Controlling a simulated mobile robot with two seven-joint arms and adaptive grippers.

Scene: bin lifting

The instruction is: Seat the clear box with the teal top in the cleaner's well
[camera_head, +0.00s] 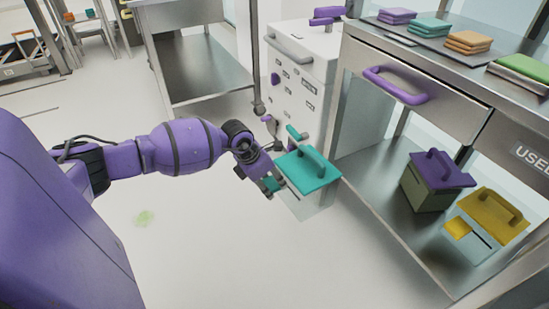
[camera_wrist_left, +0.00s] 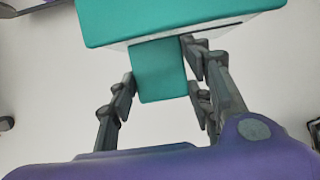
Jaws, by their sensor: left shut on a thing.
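The clear box with the teal top (camera_head: 310,172) hangs above the floor near the middle of the head view. Its see-through body shows faintly below the teal lid, which carries a teal handle. My left gripper (camera_head: 271,184) is shut on the box's teal tab on its near left side. In the left wrist view, the fingers of my left gripper (camera_wrist_left: 160,84) stand on either side of the teal tab, with the teal lid (camera_wrist_left: 165,20) beyond. A white cabinet with small labels (camera_head: 300,85) stands behind the box; I cannot make out a well in it. My right gripper is out of view.
A metal bench (camera_head: 455,105) with a purple drawer handle stands at right. Its lower shelf (camera_head: 385,215) holds a purple-topped box (camera_head: 430,185) and a yellow-topped box (camera_head: 478,235). Folded cloths lie on top. A steel table (camera_head: 205,75) stands behind.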

